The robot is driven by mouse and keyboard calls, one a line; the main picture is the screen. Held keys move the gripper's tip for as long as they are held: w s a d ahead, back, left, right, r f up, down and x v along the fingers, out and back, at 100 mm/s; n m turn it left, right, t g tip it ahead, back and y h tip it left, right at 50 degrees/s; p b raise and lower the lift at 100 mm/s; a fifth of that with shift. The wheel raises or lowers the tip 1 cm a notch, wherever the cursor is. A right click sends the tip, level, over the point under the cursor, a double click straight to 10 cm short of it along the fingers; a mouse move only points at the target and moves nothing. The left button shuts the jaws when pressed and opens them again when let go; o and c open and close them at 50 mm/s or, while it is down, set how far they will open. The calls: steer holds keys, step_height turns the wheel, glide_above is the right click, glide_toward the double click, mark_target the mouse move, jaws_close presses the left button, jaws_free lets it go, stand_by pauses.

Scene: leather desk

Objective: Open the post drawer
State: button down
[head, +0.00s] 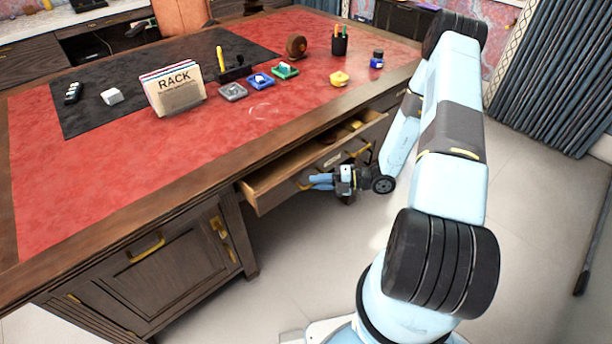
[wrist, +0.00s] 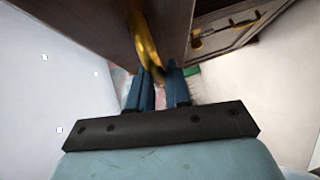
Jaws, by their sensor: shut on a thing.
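The post drawer (head: 272,185) is a wide wooden drawer under the desk's front edge. It stands pulled out, with its inside showing from above. Its front has a pale label plate and brass handles. My gripper (head: 313,181) is at the drawer front and shut on the left brass handle (head: 302,186). In the wrist view the curved brass handle (wrist: 147,48) reaches down to the blue fingers of my gripper (wrist: 160,78). The fingertips are partly hidden by the handle there. Some yellowish things (head: 354,125) lie in the drawer's far right part.
The red-topped desk (head: 60,190) carries a rack of cards (head: 174,90), several small coloured blocks, a tape roll (head: 296,46) and a pen cup (head: 339,42). A cabinet door (head: 165,270) is below left. Open tiled floor (head: 290,265) lies before the drawer.

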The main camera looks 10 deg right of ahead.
steer(key=s+d, duration=0.6)
steer(key=s, duration=0.6)
steer(key=shift+d+f, duration=0.15)
steer(key=shift+d, duration=0.2)
steer(key=c, duration=1.1)
jaws_free()
steer(key=shift+w, duration=0.15)
steer(key=shift+c, duration=0.2)
steer(key=v, duration=1.4)
steer(key=shift+a, duration=0.1)
